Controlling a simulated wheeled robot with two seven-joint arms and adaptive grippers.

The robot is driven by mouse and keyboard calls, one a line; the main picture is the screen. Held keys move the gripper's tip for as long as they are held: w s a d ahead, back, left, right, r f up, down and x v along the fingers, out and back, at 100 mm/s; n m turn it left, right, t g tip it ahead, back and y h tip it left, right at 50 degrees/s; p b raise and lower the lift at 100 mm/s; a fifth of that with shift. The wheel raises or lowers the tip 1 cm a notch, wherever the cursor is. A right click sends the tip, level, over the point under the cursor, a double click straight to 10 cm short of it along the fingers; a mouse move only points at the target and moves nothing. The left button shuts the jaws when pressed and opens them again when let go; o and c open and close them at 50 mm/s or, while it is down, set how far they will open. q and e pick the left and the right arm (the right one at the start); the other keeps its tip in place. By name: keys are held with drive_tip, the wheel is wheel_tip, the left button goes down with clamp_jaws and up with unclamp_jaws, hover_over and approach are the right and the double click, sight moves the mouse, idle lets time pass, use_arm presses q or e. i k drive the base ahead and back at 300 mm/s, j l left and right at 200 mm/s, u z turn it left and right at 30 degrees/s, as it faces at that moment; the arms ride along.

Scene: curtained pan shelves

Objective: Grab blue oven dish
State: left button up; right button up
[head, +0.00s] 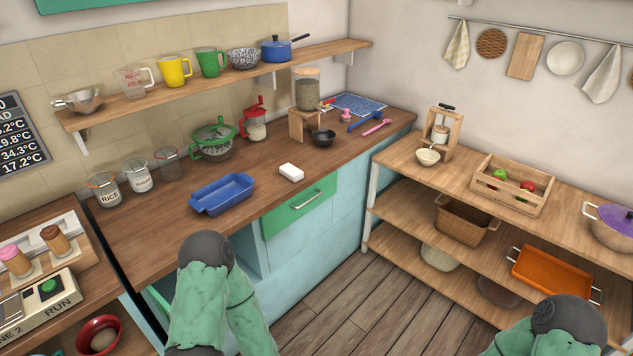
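The blue oven dish (222,195) is a rectangular dish with handles at its ends. It sits upright on the wooden counter (150,240), near the front edge at the left. My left arm, green with a dark joint, rises from the bottom in front of the counter, below the dish and apart from it in the picture. My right arm shows at the bottom right corner, in front of the shelf unit. Neither gripper is in view.
A white block (291,172) lies right of the dish. A green-lidded colander pot (213,141) and glass jars (138,176) stand behind it. A wall shelf (220,81) hangs above. The right-hand shelf unit holds an orange tray (552,276) and a wooden crate (511,185).

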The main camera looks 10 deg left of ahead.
sight(214, 199)
drive_tip(key=i+l+z, duration=0.3)
drive_tip(key=i+z, duration=0.35)
drive_tip(key=i+u, duration=0.4)
drive_tip(key=i+l+u, duration=0.1)
drive_tip(key=u, duration=0.3)
drive_tip(key=i+l, duration=0.05)
drive_tip(key=i, duration=0.05)
